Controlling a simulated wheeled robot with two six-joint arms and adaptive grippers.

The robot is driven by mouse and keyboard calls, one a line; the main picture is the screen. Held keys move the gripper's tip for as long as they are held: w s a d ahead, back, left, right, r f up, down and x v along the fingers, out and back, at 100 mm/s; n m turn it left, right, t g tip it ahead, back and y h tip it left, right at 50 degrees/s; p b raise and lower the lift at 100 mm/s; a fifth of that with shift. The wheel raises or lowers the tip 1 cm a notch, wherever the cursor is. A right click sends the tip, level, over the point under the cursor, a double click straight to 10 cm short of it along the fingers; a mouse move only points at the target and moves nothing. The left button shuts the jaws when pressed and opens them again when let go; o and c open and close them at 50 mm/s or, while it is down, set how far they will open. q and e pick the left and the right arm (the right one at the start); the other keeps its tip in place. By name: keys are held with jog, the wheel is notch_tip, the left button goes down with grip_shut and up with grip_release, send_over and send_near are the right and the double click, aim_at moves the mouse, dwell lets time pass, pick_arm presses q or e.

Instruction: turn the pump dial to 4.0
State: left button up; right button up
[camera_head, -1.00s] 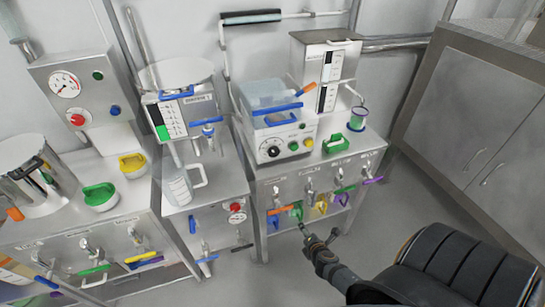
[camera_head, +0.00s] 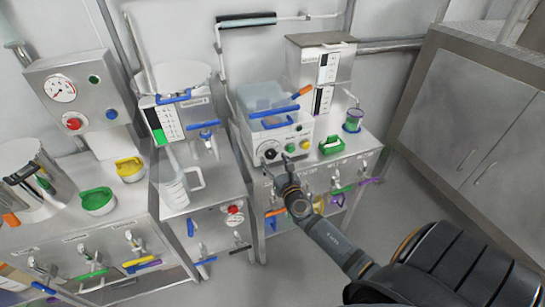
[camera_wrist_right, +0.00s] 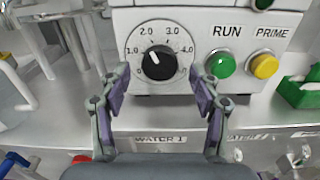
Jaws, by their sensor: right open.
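The pump dial (camera_head: 271,154) is a round black knob on the front of the white pump box. In the right wrist view the dial (camera_wrist_right: 159,62) has a white pointer turned up and left, roughly toward the 2.0 mark; 4.0 is printed on its right side. My right gripper (camera_head: 279,168) is just in front of and below the dial. In the right wrist view its two fingers (camera_wrist_right: 158,92) are spread to either side, below and beside the dial, with nothing between them. They do not appear to touch the knob. My left gripper is out of view.
A green RUN button (camera_wrist_right: 220,64) and a yellow PRIME button (camera_wrist_right: 264,66) sit right of the dial, near the right finger. Valves with coloured handles line the bench front below.

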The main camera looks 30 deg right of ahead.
jog(key=shift+x, duration=1.05)
jog(key=c, duration=1.2)
jog(key=shift+o, duration=0.2)
jog(key=m+b, duration=0.2)
jog(key=m, duration=0.2)
jog(key=shift+f+m, duration=0.15)
jog(key=shift+m, duration=0.25)
jog(key=m+b, duration=0.2)
jog(key=m, duration=0.3)
jog(key=shift+b, duration=0.4)
jog(key=m+b, duration=0.2)
jog(key=m, duration=0.3)
jog(key=shift+a+m+b, duration=0.1)
jog(key=shift+m+b, duration=0.2)
jog(key=shift+m, duration=0.1)
jog(key=shift+r+m+b, duration=0.2)
jog(key=shift+m+b, duration=0.7)
jog(key=shift+m, duration=1.3)
